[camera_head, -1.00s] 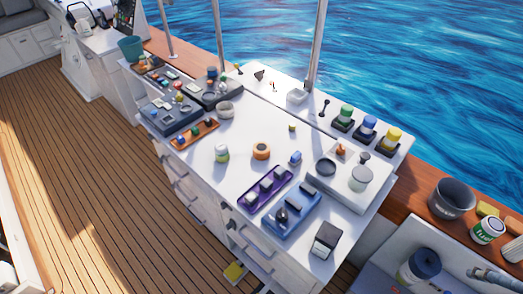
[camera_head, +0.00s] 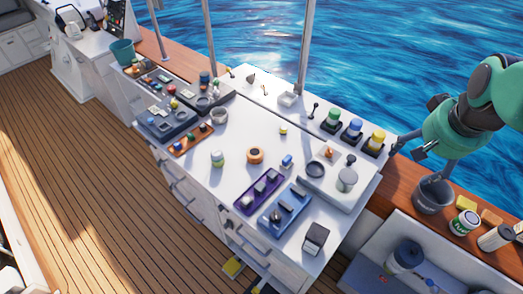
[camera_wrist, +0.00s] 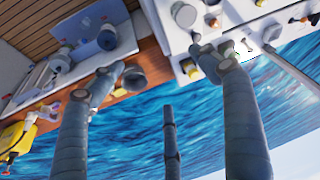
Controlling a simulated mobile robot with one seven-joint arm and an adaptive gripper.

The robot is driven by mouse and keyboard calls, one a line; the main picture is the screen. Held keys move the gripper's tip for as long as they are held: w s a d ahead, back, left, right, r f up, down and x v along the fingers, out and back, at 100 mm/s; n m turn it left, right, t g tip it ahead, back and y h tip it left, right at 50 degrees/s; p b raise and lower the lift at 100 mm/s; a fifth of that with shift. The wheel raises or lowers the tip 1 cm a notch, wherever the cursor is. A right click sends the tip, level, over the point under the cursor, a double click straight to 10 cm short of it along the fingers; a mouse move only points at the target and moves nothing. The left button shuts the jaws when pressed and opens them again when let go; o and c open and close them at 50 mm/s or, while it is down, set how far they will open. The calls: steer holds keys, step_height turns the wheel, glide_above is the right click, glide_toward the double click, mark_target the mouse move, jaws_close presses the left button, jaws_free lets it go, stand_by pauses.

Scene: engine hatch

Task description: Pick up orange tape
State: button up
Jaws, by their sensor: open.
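The orange tape (camera_head: 255,155) is a small round roll with a dark centre, lying on the white counter top in the head view. It is uncovered, between a white-and-green jar and a small blue item. My gripper (camera_head: 413,163) is at the right of the head view, over the rail side of the counter, well apart from the tape. In the wrist view my gripper (camera_wrist: 157,72) has its fingers spread wide with nothing between them. I cannot make out the tape in the wrist view.
A purple tray (camera_head: 259,191) and a blue tray (camera_head: 284,210) lie near the tape. Green, blue and yellow jars stand at the counter's back right. A grey bucket (camera_head: 433,197) stands on the wooden ledge below my gripper. A metal post (camera_head: 303,45) rises behind the counter.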

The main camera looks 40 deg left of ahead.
steer(key=w+a+f+n+g+p, duration=0.15)
steer(key=w+a+p, duration=0.3)
steer(key=a, duration=0.95)
steer(key=n+g+p, duration=0.1)
steer(key=n+p, duration=0.4)
steer(key=p, duration=0.4)
glide_above(255, 152)
steer(key=s+d, duration=0.1)
step_height(255, 152, down, 21)
steer(key=shift+s+d+f, duration=0.15)
steer(key=shift+d, duration=0.05)
steer(key=shift+f, duration=0.1)
steer(key=shift+w+a+f, duration=0.15)
steer(key=shift+f, duration=1.25)
steer(key=shift+w+a+f, duration=0.1)
steer(key=shift+a+f, duration=0.1)
steer(key=shift+f, duration=1.15)
steer(key=shift+w+a+f, duration=0.15)
steer(key=shift+f, duration=1.25)
steer(key=shift+w+a+f+p, duration=0.1)
steer(key=shift+a+f+p, duration=0.1)
steer(key=shift+f, duration=1.1)
steer(key=shift+w+a+f+p, duration=0.1)
steer(key=shift+f+p, duration=0.1)
steer(key=shift+f, duration=1.1)
